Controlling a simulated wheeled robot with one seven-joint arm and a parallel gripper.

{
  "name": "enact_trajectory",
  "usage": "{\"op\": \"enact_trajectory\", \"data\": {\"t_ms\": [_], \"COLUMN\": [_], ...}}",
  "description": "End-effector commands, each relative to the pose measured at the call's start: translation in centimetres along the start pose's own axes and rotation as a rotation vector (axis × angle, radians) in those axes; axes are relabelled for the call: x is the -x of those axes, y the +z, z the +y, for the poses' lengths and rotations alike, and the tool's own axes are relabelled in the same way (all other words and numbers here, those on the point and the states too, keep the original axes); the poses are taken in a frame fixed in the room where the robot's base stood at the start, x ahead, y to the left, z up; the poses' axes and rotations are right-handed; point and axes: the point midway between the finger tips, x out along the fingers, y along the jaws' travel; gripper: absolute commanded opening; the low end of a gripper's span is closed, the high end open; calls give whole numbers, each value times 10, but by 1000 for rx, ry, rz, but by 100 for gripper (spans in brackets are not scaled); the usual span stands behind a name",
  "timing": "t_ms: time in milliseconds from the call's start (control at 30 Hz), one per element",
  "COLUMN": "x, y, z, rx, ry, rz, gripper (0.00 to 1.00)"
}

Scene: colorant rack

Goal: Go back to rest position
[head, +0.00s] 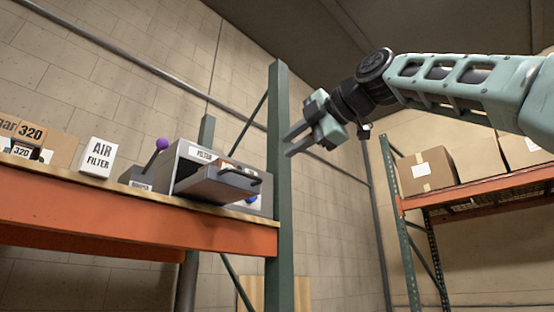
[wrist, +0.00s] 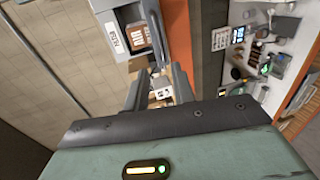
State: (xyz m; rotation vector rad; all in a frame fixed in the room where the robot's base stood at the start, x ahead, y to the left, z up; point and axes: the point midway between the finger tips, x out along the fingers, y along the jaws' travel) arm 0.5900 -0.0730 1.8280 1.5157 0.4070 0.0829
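My gripper (head: 297,138) is raised in the air in the head view, right of the green rack post and above the shelf level. Its two fingers are apart with nothing between them. The wrist view also shows the spread, empty fingers (wrist: 160,85). A grey machine labelled FILTER (head: 215,178) sits at the right end of the shelf, with an open drawer (head: 222,185) sticking out, a black handle and a blue knob (head: 251,199). A lever with a purple knob (head: 162,144) stands left of it. My gripper is clear of all of them.
The orange-beamed shelf (head: 130,228) also holds a white AIR FILTER box (head: 98,157) and cardboard boxes. The green post (head: 280,180) stands close to my gripper. A second rack with cardboard boxes (head: 427,170) is at right. The wrist view shows small items on a surface at right.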

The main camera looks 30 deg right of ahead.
Motion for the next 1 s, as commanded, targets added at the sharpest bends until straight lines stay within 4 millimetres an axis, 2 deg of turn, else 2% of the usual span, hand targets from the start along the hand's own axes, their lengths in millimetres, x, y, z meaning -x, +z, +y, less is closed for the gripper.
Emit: {"op": "enact_trajectory", "data": {"t_ms": [200, 800, 900, 967, 1000], "x": [14, 14, 2, -13, -27], "y": [0, 0, -5, -11, -18], "z": [0, -1, -11, -26, -41], "rx": [0, -1, -33, -78, -119], "ry": [-1, -3, -29, -66, -101], "rz": [0, 1, 12, 26, 38], "gripper": [25, 25, 25, 25, 25]}}
